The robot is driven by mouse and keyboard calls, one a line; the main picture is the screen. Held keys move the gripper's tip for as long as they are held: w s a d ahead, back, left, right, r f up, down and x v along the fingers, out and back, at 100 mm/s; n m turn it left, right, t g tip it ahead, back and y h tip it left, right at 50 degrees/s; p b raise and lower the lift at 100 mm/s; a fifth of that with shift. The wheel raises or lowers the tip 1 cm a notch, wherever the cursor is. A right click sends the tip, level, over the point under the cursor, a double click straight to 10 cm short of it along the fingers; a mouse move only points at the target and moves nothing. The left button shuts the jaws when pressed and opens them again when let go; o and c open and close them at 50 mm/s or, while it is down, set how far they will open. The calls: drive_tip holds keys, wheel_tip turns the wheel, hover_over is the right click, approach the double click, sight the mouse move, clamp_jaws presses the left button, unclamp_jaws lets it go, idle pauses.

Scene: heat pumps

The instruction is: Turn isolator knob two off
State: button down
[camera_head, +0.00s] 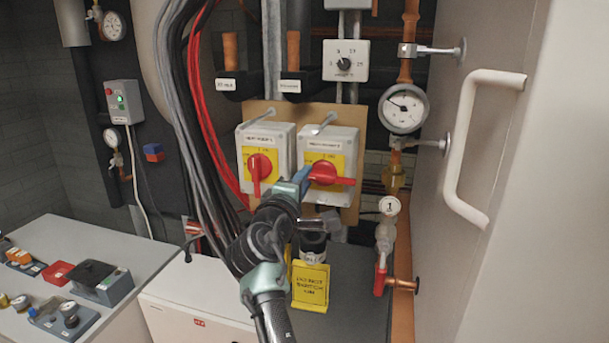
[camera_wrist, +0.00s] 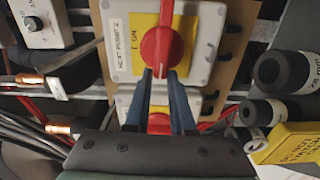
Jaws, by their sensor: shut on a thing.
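Isolator knob two (camera_head: 328,174) is a red handle on a yellow plate, on the right grey box (camera_head: 343,143). Its handle lies roughly level in the head view, with one end pointing right. In the wrist view this knob (camera_wrist: 160,45) stands out beside the labels "HEAT PUMP 2" and "I ON". My gripper (camera_head: 303,179) is at the knob's left end, and its blue fingers (camera_wrist: 164,78) are shut on the handle. Isolator knob one (camera_head: 260,170) is on the left box, its handle pointing down; it is partly hidden behind my fingers in the wrist view (camera_wrist: 159,122).
Cables (camera_head: 195,120) hang left of the boxes. A white door with a handle (camera_head: 463,150) and pipes with a gauge (camera_head: 403,108) stand to the right. A dial box (camera_head: 346,61) is above.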

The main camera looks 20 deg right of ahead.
drive_tip(key=shift+f+n, duration=0.1)
drive_tip(key=shift+n, duration=0.3)
drive_tip(key=c, duration=0.8)
unclamp_jaws()
drive_tip(key=shift+o, duration=0.2)
drive_tip(key=b+v, duration=0.4)
drive_tip(key=v, duration=0.9)
